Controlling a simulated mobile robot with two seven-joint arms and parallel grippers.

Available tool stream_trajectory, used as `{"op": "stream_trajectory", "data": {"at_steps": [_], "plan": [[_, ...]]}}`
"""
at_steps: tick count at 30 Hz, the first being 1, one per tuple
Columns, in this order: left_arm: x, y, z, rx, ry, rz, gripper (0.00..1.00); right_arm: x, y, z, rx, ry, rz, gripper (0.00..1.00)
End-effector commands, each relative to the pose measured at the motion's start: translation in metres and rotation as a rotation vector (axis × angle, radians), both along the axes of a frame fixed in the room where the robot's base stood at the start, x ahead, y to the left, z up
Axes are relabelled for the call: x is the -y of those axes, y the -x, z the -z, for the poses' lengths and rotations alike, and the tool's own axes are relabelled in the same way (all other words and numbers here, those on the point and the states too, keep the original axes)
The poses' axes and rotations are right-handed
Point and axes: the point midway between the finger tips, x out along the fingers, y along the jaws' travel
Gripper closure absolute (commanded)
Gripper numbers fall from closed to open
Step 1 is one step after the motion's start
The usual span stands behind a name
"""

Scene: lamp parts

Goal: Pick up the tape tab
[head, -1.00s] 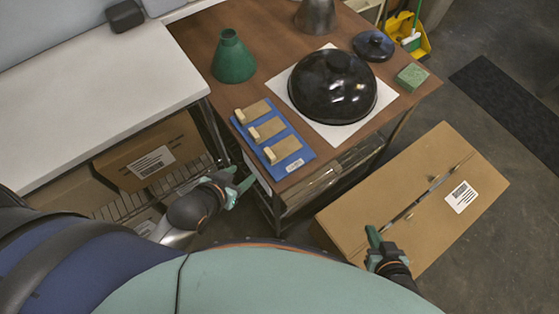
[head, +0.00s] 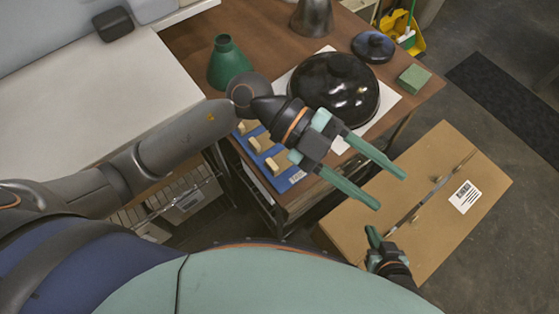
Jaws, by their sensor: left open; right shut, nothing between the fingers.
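Several tan tabs, which look like the tape tabs, sit on a blue board (head: 297,177) at the table's near left edge. The near tab (head: 275,164), middle tab (head: 260,143) and far tab (head: 246,127) show their raised near-left ends. My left arm and wrist hide much of the board and the tabs. My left gripper (head: 391,192) is open and empty, held in the air to the right of the board, its fingers pointing down-right over the carton's far-left side.
A glossy black dome (head: 335,90) stands on a white sheet (head: 398,100) behind my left gripper. A green cone (head: 227,62), a dark lid (head: 373,46) and a green block (head: 414,78) are also on the brown table (head: 260,30). A cardboard carton (head: 465,155) lies on the floor at right.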

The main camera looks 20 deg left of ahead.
Motion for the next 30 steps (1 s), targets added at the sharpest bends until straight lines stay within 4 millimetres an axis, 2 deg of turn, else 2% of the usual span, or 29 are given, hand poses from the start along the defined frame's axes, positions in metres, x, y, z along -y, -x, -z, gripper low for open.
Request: {"op": "stream_trajectory", "data": {"at_steps": [1,3,6,9,13,15,18,24,30], "plan": [[-0.012,-0.003,0.028,0.049,-0.190,0.033,0.45,0.000,0.000,0.003,0.000,0.000,0.000,1.00],[-0.038,-0.014,0.062,0.093,-0.455,0.032,0.45,0.000,0.000,0.004,0.000,0.000,0.000,1.00],[-0.085,-0.043,0.093,0.146,-0.801,-0.052,0.45,0.000,0.000,0.006,0.000,0.000,0.000,1.00],[-0.129,-0.067,0.106,0.157,-1.057,-0.156,0.45,0.000,0.000,0.005,0.000,0.000,0.000,1.00],[-0.169,-0.085,0.109,0.160,-1.261,-0.264,0.45,0.000,0.000,0.005,0.000,0.000,0.000,1.00],[-0.180,-0.090,0.109,0.158,-1.319,-0.299,0.45,0.000,0.000,0.006,0.000,0.000,0.000,1.00],[-0.187,-0.092,0.117,0.155,-1.353,-0.319,0.45,0.000,0.000,0.006,0.000,0.000,0.000,1.00],[-0.187,-0.092,0.154,0.154,-1.355,-0.317,0.45,0.000,0.000,0.007,-0.001,0.000,0.000,1.00],[-0.187,-0.093,0.178,0.156,-1.352,-0.318,0.45,0.000,0.000,0.008,-0.001,0.000,0.000,1.00]]}}
